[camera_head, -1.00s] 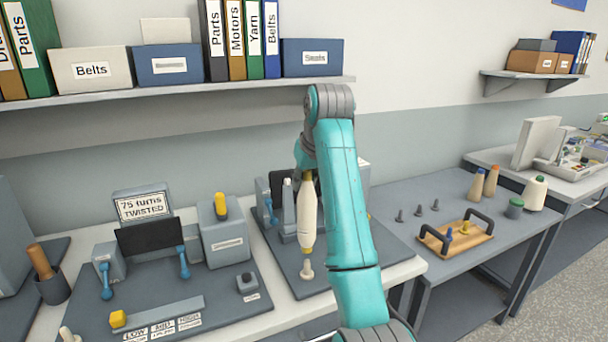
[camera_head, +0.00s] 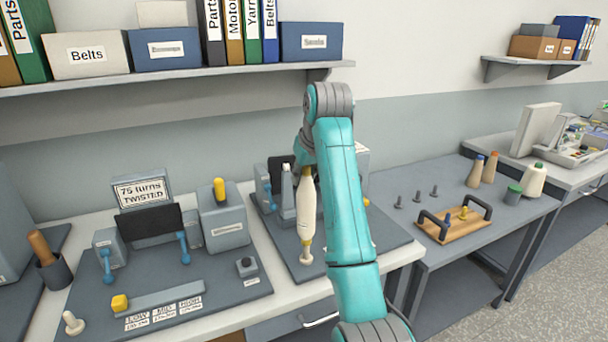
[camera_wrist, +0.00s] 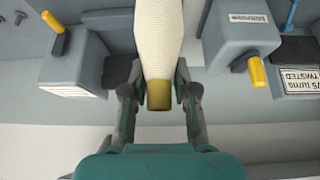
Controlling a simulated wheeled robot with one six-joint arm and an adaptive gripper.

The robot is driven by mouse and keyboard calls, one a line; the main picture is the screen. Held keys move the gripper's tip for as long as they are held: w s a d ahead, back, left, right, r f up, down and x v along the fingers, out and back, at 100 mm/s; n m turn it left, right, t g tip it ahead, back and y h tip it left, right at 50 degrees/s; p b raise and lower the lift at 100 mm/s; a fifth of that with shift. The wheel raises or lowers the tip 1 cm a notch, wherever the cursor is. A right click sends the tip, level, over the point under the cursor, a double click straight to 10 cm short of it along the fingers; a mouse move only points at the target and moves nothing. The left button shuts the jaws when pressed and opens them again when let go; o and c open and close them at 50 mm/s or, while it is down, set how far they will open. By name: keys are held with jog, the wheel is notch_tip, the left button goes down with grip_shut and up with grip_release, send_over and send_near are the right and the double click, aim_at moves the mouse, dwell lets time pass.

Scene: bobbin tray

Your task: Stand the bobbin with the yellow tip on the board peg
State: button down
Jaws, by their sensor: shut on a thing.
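A cream bobbin (camera_head: 307,212) hangs roughly upright, with yellow at its lower end. My gripper (camera_wrist: 160,92) is shut on its other end, an olive-yellow tip (camera_wrist: 159,96) in the wrist view. In the head view my arm hides most of the gripper. The lower end of the bobbin is just above or in front of a small pale peg (camera_head: 306,260) on a dark grey board (camera_head: 340,249); I cannot tell whether they touch. A wooden tray (camera_head: 436,236) with two dark handles holds a blue and a yellow peg on the right table.
Three small grey pegs (camera_head: 418,196) stand on the right table. A grey machine (camera_head: 225,230) with a yellow knob stands left of the bobbin.

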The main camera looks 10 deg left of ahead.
aim_at(309, 181)
jog(key=shift+f, duration=2.6)
jog(key=c, duration=0.8)
grip_release()
jog(key=v, duration=0.7)
jog(key=shift+s+r, duration=0.1)
jog(key=shift+r, duration=0.05)
